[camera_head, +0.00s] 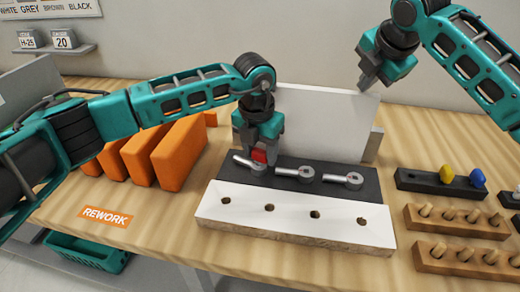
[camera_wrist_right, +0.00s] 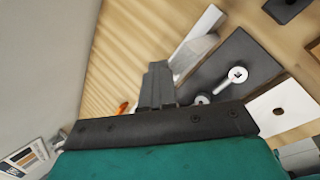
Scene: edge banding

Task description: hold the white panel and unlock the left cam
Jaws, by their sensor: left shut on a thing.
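A white panel (camera_head: 286,214) with several holes lies flat at the front of the dark fixture. Another white panel (camera_head: 318,112) stands upright behind it. Three grey cams with levers sit on the dark strip; the left cam (camera_head: 248,164) is partly hidden under my left gripper (camera_head: 260,154). That gripper is shut on a small red piece directly above the left cam; whether they touch cannot be told. The middle cam (camera_head: 304,174) and right cam (camera_head: 350,180) are uncovered. My right gripper (camera_head: 366,82) looks shut and empty, its fingers together by the upright panel's top right corner.
Several orange blocks (camera_head: 180,153) stand at left behind a REWORK label (camera_head: 106,216). At right are wooden peg racks (camera_head: 455,220) and a dark holder (camera_head: 425,181) with yellow and blue knobs. A green bin (camera_head: 88,252) sits below the table's left edge.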

